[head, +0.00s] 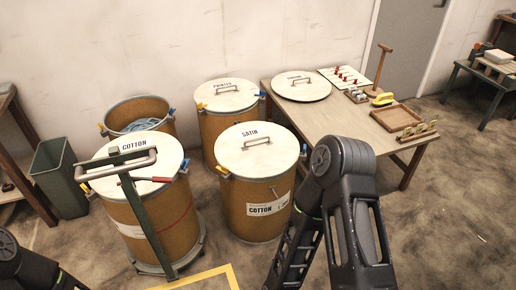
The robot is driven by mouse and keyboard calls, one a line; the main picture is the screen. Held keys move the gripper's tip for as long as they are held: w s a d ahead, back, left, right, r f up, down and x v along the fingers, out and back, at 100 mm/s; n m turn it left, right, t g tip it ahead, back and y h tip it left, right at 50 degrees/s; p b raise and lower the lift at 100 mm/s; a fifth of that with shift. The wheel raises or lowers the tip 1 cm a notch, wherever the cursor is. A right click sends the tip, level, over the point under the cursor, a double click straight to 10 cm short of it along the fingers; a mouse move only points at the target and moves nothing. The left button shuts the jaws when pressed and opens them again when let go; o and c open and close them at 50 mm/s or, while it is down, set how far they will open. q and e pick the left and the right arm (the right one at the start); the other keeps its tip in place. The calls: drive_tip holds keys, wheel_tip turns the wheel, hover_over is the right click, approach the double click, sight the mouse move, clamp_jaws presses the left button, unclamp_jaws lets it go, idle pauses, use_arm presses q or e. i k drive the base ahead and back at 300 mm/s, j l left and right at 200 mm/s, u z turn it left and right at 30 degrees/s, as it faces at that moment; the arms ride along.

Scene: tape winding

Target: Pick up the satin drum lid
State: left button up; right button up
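The satin drum lid (257,149) is a round, pale lid marked SATIN with a metal handle across its middle. It lies flat on a brown drum (245,200) in the middle of the head view, though that drum's front label reads COTTON. Blue and yellow clips show at the drum's rim. My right arm stands just right of this drum, with its gripper out of the picture. Only a piece of my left arm shows at the bottom left; its gripper is also out of view.
A cotton-marked lid (138,160) covers the left drum, behind a green cart handle (138,205). Behind stand an open drum (139,113) and a drum with another marked lid (227,94). A green bin (59,178) stands left.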

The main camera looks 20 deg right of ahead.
sight(256, 149)
drive_tip(key=i+l+u, duration=0.1)
drive_tip(key=l+u, duration=0.25)
drive_tip(key=i+l+u, duration=0.1)
drive_tip(key=l+u, duration=0.8)
drive_tip(key=l, duration=1.85)
